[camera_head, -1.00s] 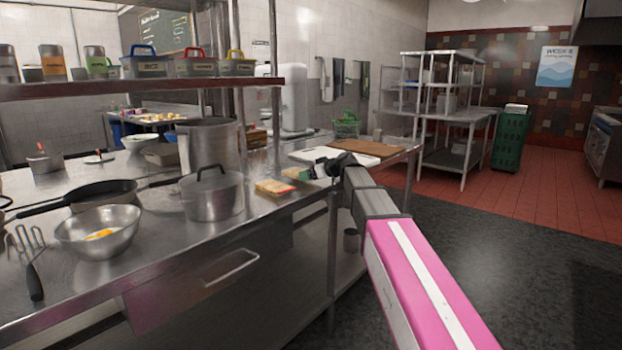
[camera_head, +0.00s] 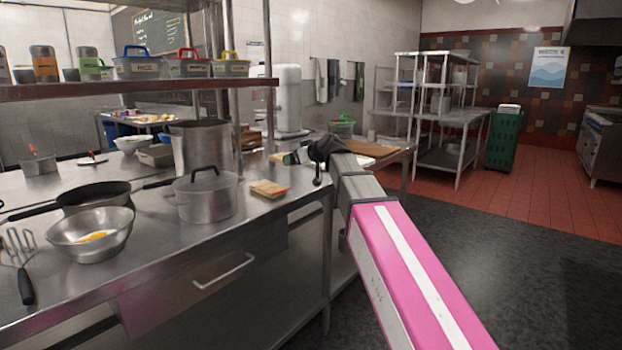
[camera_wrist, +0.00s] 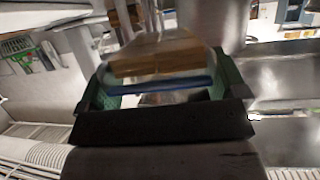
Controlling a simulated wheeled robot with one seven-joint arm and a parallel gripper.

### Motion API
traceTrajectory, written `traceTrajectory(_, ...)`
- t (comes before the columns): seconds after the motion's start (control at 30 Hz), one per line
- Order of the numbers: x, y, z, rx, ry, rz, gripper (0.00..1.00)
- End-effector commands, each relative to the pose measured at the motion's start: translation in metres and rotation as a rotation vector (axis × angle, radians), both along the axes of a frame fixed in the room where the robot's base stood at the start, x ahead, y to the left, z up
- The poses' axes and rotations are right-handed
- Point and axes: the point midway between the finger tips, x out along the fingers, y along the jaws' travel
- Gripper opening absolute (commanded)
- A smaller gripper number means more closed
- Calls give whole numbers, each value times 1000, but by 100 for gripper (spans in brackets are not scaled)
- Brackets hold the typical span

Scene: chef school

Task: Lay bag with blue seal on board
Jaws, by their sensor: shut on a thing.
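My gripper (camera_head: 287,158) is over the far right end of the steel counter. In the wrist view its green-padded fingers stand on either side of a clear bag (camera_wrist: 165,64) with brownish contents. A blue seal (camera_wrist: 160,86) runs across the bag between the fingers, so the gripper is shut on it. In the head view the held bag is small and hard to make out. A brown board (camera_head: 378,149) lies at the counter's far right, behind my wrist. A white board beside it is mostly hidden by the gripper.
Another bag with reddish and yellow parts (camera_head: 269,189) lies on the counter (camera_head: 255,225) near its edge. A lidded pot (camera_head: 206,198), a tall pot (camera_head: 200,150) and a bowl with egg (camera_head: 90,235) stand to the left. A shelf (camera_head: 130,91) with caddies crosses above.

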Motion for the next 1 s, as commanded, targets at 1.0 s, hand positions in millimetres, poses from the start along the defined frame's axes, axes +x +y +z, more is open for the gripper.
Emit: traceTrajectory(1.0, 35, -271, -11, 1, -1, -805, 66)
